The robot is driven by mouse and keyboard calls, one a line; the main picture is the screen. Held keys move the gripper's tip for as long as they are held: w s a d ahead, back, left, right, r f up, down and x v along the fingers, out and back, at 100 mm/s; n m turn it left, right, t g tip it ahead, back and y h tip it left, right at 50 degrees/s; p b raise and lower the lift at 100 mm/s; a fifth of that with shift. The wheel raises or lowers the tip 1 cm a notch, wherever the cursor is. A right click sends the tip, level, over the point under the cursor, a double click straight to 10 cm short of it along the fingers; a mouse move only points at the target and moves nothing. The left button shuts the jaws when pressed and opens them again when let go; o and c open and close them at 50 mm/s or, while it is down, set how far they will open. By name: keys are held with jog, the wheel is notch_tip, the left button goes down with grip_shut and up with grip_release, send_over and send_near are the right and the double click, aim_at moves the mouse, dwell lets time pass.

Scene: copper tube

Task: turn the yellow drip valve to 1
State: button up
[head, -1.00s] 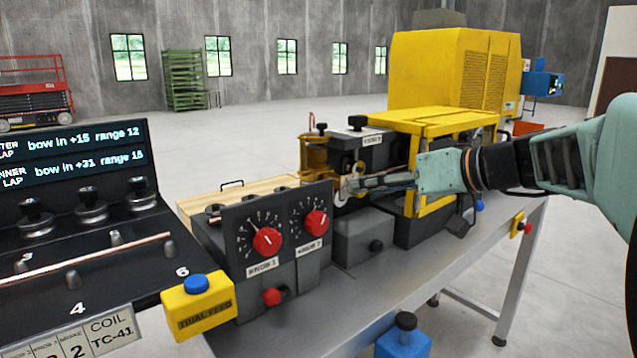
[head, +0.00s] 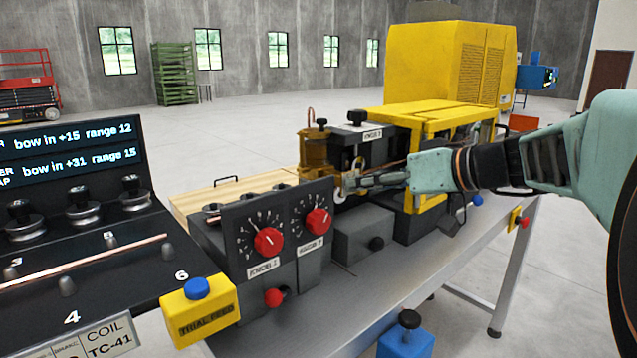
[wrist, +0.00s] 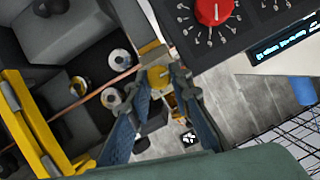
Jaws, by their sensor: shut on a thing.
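My gripper (head: 352,182) reaches from the right to the front of the tube machine, beside its copper tube. In the wrist view, the fingertips (wrist: 162,78) close around a small yellow round part, the drip valve (wrist: 158,75). The fingers hide its sides, and I cannot read a mark or number on it. In the head view the valve is mostly hidden behind the fingers. The copper tube (wrist: 96,98) runs straight past the fingertips.
Two red knobs (head: 268,241) (head: 318,221) on dark panels stand left of my gripper. A yellow box with a blue button (head: 196,288) is at the front left. A yellow machine housing (head: 440,65) stands behind. The bench front (head: 330,310) is clear.

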grip_shut()
jog(key=shift+f, duration=0.1)
jog(key=shift+w+d+f+m+g+y+b, duration=0.15)
jog(key=shift+m+y+b, duration=0.55)
jog(key=shift+m, duration=0.75)
jog(key=shift+d+m+g+y+b, duration=0.1)
jog(key=shift+m+g+y+b, duration=0.2)
jog(key=shift+m+y, duration=0.9)
jog(key=shift+w+d+f+m+g+y+b, duration=0.15)
jog(key=shift+m+y+b, duration=0.45)
jog(key=shift+m, duration=1.05)
jog(key=shift+s+a+r, duration=0.1)
